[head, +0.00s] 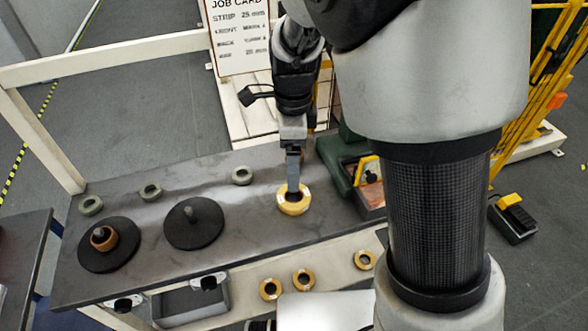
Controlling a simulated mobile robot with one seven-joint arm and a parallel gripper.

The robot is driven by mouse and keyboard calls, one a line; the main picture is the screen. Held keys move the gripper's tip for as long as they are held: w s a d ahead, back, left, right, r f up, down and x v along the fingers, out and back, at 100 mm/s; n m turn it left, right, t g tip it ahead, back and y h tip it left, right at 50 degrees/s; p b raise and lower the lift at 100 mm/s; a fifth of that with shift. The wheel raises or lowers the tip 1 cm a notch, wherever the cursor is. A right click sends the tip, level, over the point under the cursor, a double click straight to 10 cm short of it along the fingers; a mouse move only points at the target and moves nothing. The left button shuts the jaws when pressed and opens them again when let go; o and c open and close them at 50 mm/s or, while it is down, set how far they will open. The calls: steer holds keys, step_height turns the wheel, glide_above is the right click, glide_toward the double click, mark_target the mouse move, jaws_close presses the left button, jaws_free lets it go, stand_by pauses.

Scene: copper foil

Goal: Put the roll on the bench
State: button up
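A yellow-orange roll (293,208) is at the right part of the dark grey bench (150,277), lying flat on its top or just above it; I cannot tell which. My gripper (293,184) points down at this roll. Its fingers overlap the far rim and reach the hole. The fingers line up in this view, so I cannot see whether they are open or shut on the rim. Similar yellow rolls lie lower down in front of the bench, at the left (270,289), middle (303,280) and right (365,260).
On the bench, a black disc (121,260) carries a copper-coloured roll around its post, and another black disc (194,236) has a bare post. Several grey rings (242,176) lie along the back. A green machine (345,155) stands right of my gripper. A job card (238,40) stands behind.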

steer(key=s+d+r+n+t, duration=0.5)
steer(key=s+d+r+n, duration=0.7)
steer(key=s+r+n, duration=0.4)
steer(key=shift+d+n+t, duration=0.25)
steer(key=shift+n+t, duration=0.05)
steer(key=shift+n, duration=0.9)
